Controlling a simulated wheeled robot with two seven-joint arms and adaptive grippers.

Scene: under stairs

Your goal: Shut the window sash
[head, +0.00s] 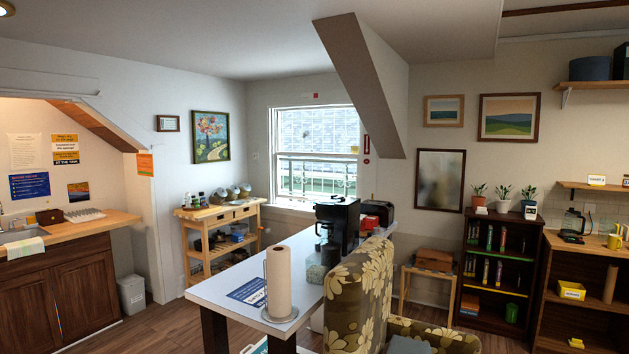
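The window (316,130) is in the far wall of the head view, left of the sloped stair underside. It has a white frame and a horizontal rail (317,156) across its middle. Brickwork or siding shows through the upper half and a dark railing through the lower half. From this distance I cannot tell how far the sash stands open. The black coffee machine hides part of the window's lower right surroundings. Neither of my grippers is in view.
A white table (222,291) with a paper towel roll (279,283) and a black coffee machine (338,226) stands before the window. A flowered chair (359,295) is at its right. A wooden cart (205,262) stands left of the window. Wood floor (150,330) is clear at left.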

